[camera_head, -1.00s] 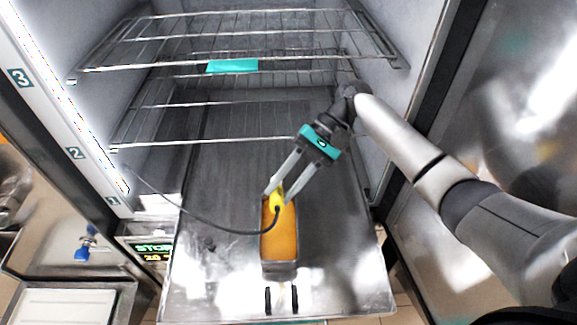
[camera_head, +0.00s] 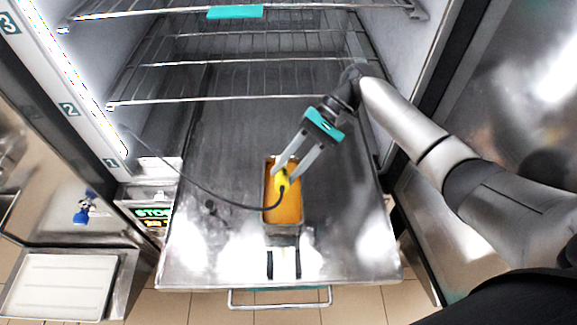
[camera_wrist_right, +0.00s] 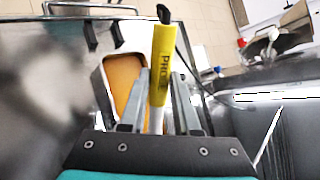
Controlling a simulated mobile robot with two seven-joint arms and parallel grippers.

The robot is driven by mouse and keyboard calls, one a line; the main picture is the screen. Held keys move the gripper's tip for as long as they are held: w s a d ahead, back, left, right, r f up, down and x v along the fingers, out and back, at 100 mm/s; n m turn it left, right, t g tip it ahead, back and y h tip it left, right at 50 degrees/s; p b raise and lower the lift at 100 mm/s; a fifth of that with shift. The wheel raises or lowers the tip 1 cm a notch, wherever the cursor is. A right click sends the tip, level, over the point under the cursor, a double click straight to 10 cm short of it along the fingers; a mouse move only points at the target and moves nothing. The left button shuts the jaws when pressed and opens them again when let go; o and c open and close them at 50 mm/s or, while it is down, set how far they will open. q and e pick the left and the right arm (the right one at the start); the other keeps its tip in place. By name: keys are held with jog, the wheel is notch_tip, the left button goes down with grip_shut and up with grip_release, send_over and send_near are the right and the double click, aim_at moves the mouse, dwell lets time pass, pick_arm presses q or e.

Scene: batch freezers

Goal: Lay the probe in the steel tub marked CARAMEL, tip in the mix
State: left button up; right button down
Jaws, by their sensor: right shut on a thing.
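The yellow probe (camera_head: 281,182) is in my right gripper (camera_head: 284,172), which is shut on its handle. The probe's dark cable (camera_head: 215,198) runs left to the cabinet wall. The steel tub (camera_head: 283,230) holds orange-brown mix (camera_head: 290,213); no CARAMEL mark is readable. In the head view the probe overlaps the tub's far half. In the right wrist view the yellow handle (camera_wrist_right: 163,65) stands between the fingers, beside the tub (camera_wrist_right: 100,85) in the picture. A pale shaft shows below the handle; its tip is hidden, so contact with the mix cannot be told. My left gripper is out of view.
The tub stands near the front of a steel shelf (camera_head: 215,240), with bare metal on both sides. Wire racks (camera_head: 230,98) are above and behind it. A lit display (camera_head: 154,213) is at the left; the open door (camera_head: 480,120) is at the right.

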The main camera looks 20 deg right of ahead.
jog(key=shift+f+b, duration=1.3)
jog(key=shift+f, duration=1.95)
jog(key=c, duration=0.6)
grip_release()
jog(key=shift+o, duration=0.2)
jog(key=p+v, duration=0.2)
jog(key=v, duration=1.3)
